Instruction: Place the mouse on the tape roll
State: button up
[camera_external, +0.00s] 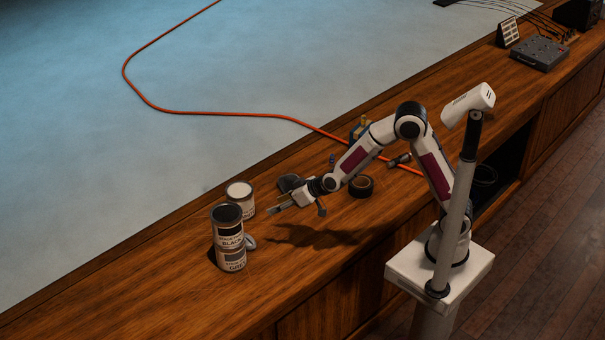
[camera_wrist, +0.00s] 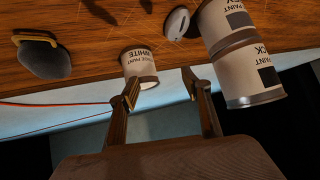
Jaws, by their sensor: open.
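The mouse (camera_external: 250,242) is a small light grey shape at the foot of the stacked paint cans, partly hidden by them. It also shows in the wrist view (camera_wrist: 178,23), pale and oval on the wood, beside the cans. The tape roll (camera_external: 360,187) is a black ring lying on the desk, right of my gripper and under my forearm. It is not clearly seen in the wrist view. My gripper (camera_external: 274,207) is open and empty above the desk, between the cans and the tape roll. Its two fingers (camera_wrist: 160,88) are spread in the wrist view.
Two stacked paint cans (camera_external: 228,238) and a white-paint can (camera_external: 240,198) stand close to the mouse. A dark rounded object (camera_wrist: 42,57) with a yellow handle lies near my gripper. An orange cable (camera_external: 310,126) crosses the desk. The front desk area is clear.

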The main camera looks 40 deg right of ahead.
jog(key=n+t, duration=0.1)
send_near(252, 240)
jog(key=x, duration=0.3)
jog(key=shift+w+a, duration=0.25)
jog(key=shift+a, duration=0.1)
jog(key=shift+x, duration=1.3)
jog(key=shift+w, duration=0.1)
jog(key=shift+x, duration=2.5)
jog(key=shift+d+f, duration=0.1)
jog(key=c, duration=0.9)
jog(key=shift+c, duration=0.2)
